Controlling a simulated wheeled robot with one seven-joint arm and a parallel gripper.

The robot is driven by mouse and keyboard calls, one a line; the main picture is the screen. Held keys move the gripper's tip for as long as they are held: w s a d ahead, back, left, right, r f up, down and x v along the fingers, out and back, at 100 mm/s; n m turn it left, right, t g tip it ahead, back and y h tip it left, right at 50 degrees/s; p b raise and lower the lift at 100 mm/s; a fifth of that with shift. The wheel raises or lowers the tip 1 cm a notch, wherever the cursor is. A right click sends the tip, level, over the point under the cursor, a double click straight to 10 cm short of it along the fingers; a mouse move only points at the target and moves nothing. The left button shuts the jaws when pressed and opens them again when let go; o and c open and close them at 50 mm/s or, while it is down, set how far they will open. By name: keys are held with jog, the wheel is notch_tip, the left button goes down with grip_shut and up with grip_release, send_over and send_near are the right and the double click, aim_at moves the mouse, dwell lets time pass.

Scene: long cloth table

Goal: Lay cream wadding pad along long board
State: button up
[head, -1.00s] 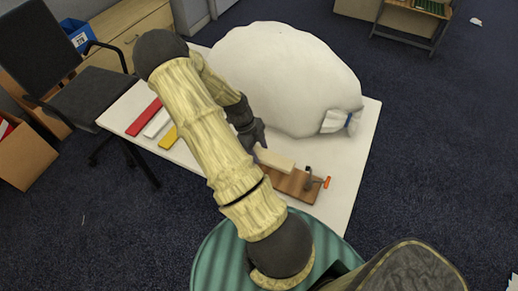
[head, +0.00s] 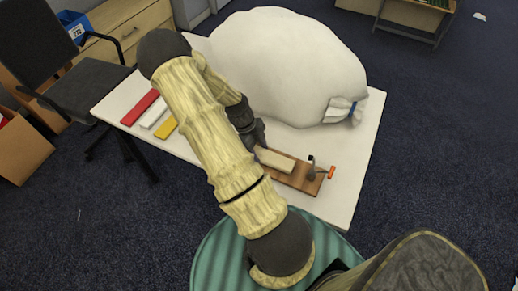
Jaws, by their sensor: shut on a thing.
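The cream wadding pad (head: 275,160) is a pale flat strip at the left part of the brown wooden long board (head: 304,177). My gripper (head: 259,141) is dark and shut on the pad's left end. My forearm hides part of the gripper and the board's left end.
A clamp with an orange handle (head: 332,172) stands at the board's right end. A big white tied sack (head: 290,65) fills the table's far side. Red (head: 140,107), white (head: 154,112) and yellow (head: 166,127) strips lie at the left. The white table's (head: 340,207) front right is bare.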

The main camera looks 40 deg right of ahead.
jog(key=o, duration=1.1)
jog(key=shift+r, duration=0.1)
jog(key=p+v, duration=0.1)
jog(key=v, duration=1.6)
jog(key=shift+r, duration=0.1)
